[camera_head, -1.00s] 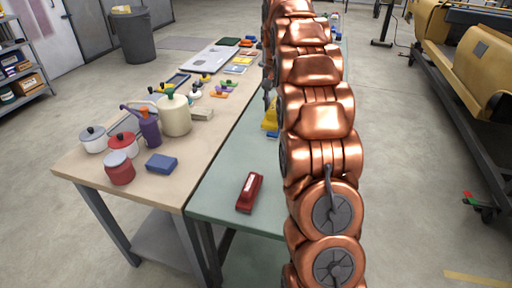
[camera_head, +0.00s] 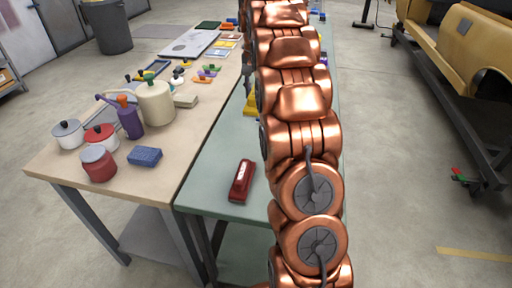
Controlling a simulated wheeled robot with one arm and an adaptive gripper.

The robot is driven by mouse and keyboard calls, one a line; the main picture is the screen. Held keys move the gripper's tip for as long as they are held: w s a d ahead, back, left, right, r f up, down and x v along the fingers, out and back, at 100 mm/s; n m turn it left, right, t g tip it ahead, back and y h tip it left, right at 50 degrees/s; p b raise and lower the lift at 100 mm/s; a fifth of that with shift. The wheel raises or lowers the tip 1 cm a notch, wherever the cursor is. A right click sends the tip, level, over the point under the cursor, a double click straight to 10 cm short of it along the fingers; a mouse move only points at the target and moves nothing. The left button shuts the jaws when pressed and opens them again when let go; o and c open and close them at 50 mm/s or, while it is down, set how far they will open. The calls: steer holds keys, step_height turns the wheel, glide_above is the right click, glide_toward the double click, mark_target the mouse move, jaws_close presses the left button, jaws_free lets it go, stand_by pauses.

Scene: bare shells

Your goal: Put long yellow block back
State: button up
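I cannot make out a long yellow block for certain. A yellow object (camera_head: 250,104) sits on the green table (camera_head: 218,170), partly hidden behind my copper arm. Small coloured pieces, among them an orange piece (camera_head: 202,79) and a green piece (camera_head: 208,68), lie on the wooden table (camera_head: 190,140). A flat board with yellow and other coloured parts (camera_head: 226,44) lies farther back. My arm stretches away over the green table, and my gripper is hidden beyond its links.
A red stapler-like object (camera_head: 241,180) lies near the green table's front. The wooden table holds a cream pot (camera_head: 156,103), a purple bottle (camera_head: 130,122), a red jar (camera_head: 98,164), a grey-white pot (camera_head: 68,135) and a blue block (camera_head: 145,156). Open floor (camera_head: 395,180) lies right.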

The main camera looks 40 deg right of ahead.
step_height(320, 180, down, 6)
steer(key=b, duration=0.5)
steer(key=shift+f+p, duration=0.7)
steer(key=shift+f, duration=4.25)
steer(key=shift+f, duration=0.1)
steer(key=o, duration=1)
step_height(320, 180, up, 12)
steer(key=shift+f+b, duration=0.1)
steer(key=shift+b, duration=0.6)
steer(key=shift+r, duration=0.25)
steer(key=shift+a, duration=0.1)
